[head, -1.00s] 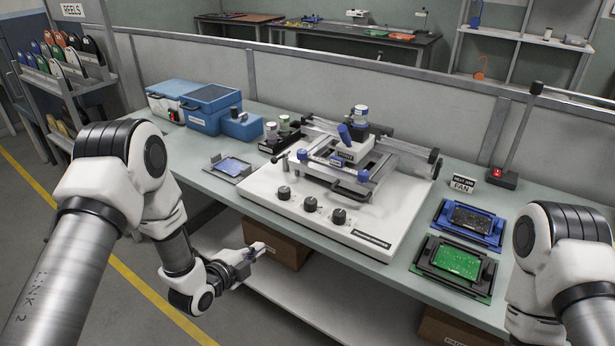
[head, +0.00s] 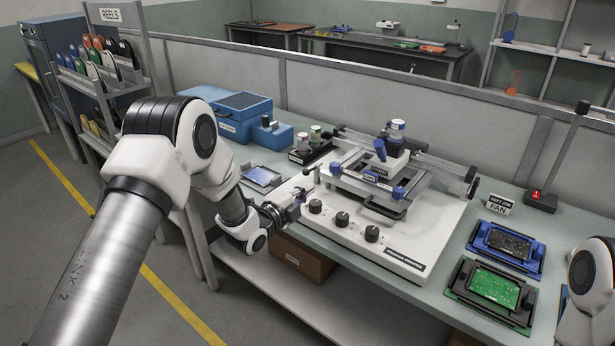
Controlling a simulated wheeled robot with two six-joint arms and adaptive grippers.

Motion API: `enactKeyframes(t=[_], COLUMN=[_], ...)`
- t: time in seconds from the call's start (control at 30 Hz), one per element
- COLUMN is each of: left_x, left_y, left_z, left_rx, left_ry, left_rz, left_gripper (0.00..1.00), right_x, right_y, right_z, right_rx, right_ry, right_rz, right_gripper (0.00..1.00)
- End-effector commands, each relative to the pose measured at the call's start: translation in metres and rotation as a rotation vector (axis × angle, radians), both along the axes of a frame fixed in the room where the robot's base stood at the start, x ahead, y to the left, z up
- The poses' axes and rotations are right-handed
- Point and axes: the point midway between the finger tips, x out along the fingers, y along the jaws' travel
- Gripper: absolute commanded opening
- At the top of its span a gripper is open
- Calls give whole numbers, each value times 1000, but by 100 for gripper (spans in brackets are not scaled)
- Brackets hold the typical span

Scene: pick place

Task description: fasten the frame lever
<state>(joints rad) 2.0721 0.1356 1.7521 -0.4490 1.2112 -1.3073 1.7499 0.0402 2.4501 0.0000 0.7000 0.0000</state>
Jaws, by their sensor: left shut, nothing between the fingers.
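The white stencil printer (head: 430,235) stands on the bench with a grey metal frame (head: 364,190) raised on top. Small blue knobs (head: 398,192) sit at the frame's front corners, and a black handle (head: 385,209) is at its front. A blue lever-like part (head: 380,149) tilts beside the print head. I cannot tell which part is the frame lever. My left gripper (head: 299,198) is shut and empty, at the printer's front left edge, left of the dark knobs and apart from the frame. My right gripper is out of view.
Several dark knobs (head: 342,219) stand on the printer's front. A small tray with a blue plate (head: 262,177) lies left of it, and jars (head: 315,134) stand behind. Blue (head: 506,241) and black (head: 489,290) board holders lie to the right. A low wall runs behind.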

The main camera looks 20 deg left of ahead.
Motion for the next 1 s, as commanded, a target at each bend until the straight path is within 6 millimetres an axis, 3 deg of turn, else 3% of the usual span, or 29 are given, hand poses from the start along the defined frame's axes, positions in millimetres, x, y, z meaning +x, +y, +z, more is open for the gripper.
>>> enactKeyframes(t=[0.23, 0.33, 0.53, 1.0], left_x=[52, 60, 69, 69], left_y=[-17, 4, 18, 20], left_z=[-1, -5, -10, -11], left_rx=[1, -1, 0, -1], left_ry=[-2, 0, 0, 0], left_rz=[-2, 3, 0, -11], left_gripper=[0, 0, 0, 0], right_x=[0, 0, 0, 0], right_y=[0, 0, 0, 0], right_z=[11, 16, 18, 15], right_rx=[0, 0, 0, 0], right_ry=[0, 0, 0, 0], right_rz=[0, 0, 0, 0], right_gripper=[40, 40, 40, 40])
